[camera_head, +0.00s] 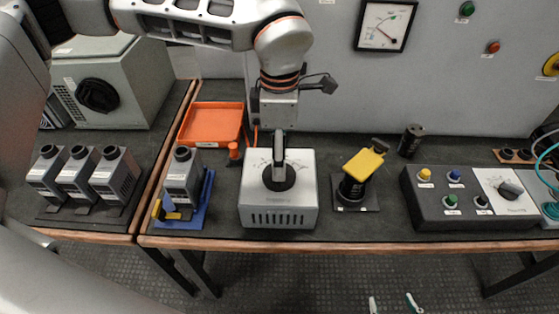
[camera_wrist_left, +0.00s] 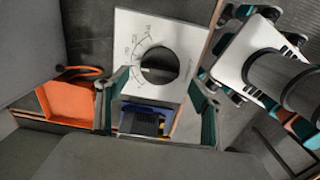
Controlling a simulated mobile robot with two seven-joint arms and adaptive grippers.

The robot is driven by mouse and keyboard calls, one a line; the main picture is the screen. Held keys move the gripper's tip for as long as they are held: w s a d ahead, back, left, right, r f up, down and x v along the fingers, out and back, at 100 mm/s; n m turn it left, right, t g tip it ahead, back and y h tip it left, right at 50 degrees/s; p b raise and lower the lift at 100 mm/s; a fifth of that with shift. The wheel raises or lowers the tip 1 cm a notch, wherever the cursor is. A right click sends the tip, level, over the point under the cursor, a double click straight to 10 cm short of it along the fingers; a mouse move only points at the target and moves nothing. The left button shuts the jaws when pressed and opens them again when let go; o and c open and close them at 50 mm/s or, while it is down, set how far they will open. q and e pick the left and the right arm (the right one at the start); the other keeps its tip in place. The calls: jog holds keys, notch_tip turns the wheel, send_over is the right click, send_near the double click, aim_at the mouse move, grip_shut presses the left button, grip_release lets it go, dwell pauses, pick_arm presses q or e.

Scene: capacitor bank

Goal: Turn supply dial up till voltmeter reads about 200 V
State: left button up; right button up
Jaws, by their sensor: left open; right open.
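The supply (camera_head: 278,215) is a pale metal box with vents in front and a black round dial (camera_head: 278,178) on its scaled top. The dial also shows in the left wrist view (camera_wrist_left: 160,64). My left gripper (camera_head: 279,172) points down over the dial, its fingers seen edge-on in the head view. In the left wrist view its fingers are open, spread to either side of the dial; contact cannot be told. The voltmeter (camera_head: 385,25) hangs on the back panel; its reading is too small to tell. My right gripper (camera_head: 395,304) is open and empty beyond the table's front edge.
An orange tray (camera_head: 213,122) and a capacitor in a blue holder (camera_head: 184,190) stand left of the supply. A yellow-handled switch (camera_head: 363,165) and a button box (camera_head: 430,212) stand right. Several capacitors sit on the left bench.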

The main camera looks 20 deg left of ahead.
pick_arm(q)
notch_tip(320, 180, up, 8)
dwell(4.5)
jog(key=f+b, duration=0.1)
jog(key=f, duration=0.1)
jog(key=f+b, duration=0.1)
jog(key=f, duration=0.1)
jog(key=shift+s+a+b, duration=0.1)
jog(key=shift+a+b, duration=0.15)
jog(key=shift+b, duration=0.05)
jog(key=shift+a+f+b, duration=0.1)
jog(key=shift+f+b, duration=0.2)
jog(key=shift+f, duration=0.4)
notch_tip(320, 180, down, 6)
jog(key=shift+r+b, duration=0.1)
jog(key=shift+b, duration=0.35)
jog(key=shift+f, duration=0.3)
pick_arm(e)
jog(key=f, duration=0.3)
jog(key=shift+s+d+f, duration=0.1)
jog(key=shift+s+d, duration=0.05)
jog(key=shift+d, duration=0.2)
